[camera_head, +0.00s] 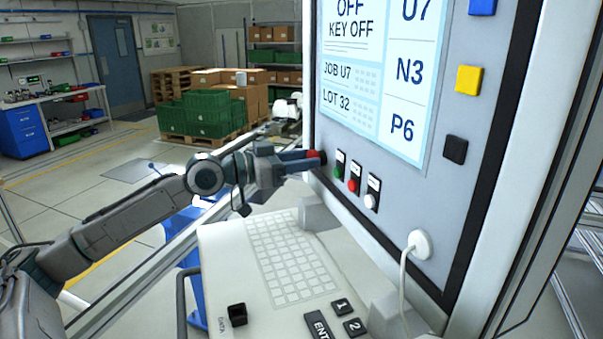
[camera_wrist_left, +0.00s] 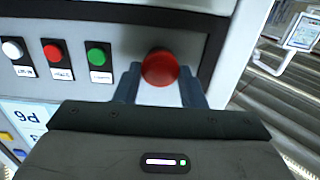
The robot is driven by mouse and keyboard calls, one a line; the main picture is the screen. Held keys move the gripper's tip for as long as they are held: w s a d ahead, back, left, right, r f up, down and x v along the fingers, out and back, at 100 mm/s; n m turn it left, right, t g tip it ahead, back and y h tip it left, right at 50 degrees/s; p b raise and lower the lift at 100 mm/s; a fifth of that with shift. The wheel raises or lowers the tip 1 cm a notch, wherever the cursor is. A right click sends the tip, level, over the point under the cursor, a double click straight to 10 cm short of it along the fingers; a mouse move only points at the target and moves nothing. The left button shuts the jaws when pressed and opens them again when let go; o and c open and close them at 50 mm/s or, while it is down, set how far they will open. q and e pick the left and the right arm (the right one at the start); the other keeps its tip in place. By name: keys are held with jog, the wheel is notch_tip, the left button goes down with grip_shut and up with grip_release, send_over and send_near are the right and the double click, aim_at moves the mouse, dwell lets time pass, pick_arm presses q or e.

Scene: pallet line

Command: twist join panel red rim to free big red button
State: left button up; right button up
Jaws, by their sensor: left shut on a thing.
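The big red button (camera_head: 316,158) sits low on the left side of the upright grey panel (camera_head: 452,205). My left gripper (camera_head: 302,160) reaches it from the left, with its fingers at the button's sides. In the left wrist view the round red button (camera_wrist_left: 160,68) shows between the two fingertips of the left gripper (camera_wrist_left: 160,88), which is shut on it. The fingers and the button's own head hide most of its base and rim. My right gripper is not in view.
Small green (camera_head: 339,172), red (camera_head: 353,186) and white (camera_head: 371,201) buttons sit right of the big button. A keyboard console (camera_head: 225,255) lies below, and a white cable plug (camera_head: 420,244) is at lower right. Green crates (camera_head: 205,113) stand far behind.

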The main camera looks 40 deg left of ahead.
pick_arm(q)
jog(key=m+b, duration=0.3)
jog(key=shift+f, duration=0.1)
jog(key=shift+m+b, duration=0.8)
jog(key=shift+m, duration=0.2)
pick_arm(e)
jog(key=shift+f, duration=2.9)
pick_arm(q)
jog(key=shift+r, duration=0.2)
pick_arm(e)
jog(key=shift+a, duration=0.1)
pick_arm(q)
jog(key=o, duration=1)
jog(key=shift+f, duration=0.1)
pick_arm(e)
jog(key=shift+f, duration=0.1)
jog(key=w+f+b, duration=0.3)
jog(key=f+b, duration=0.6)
jog(key=b, duration=0.2)
pick_arm(q)
jog(key=b+v, duration=0.7)
jog(key=v, duration=0.3)
jog(key=shift+s+a, duration=0.25)
jog(key=shift+s, duration=0.1)
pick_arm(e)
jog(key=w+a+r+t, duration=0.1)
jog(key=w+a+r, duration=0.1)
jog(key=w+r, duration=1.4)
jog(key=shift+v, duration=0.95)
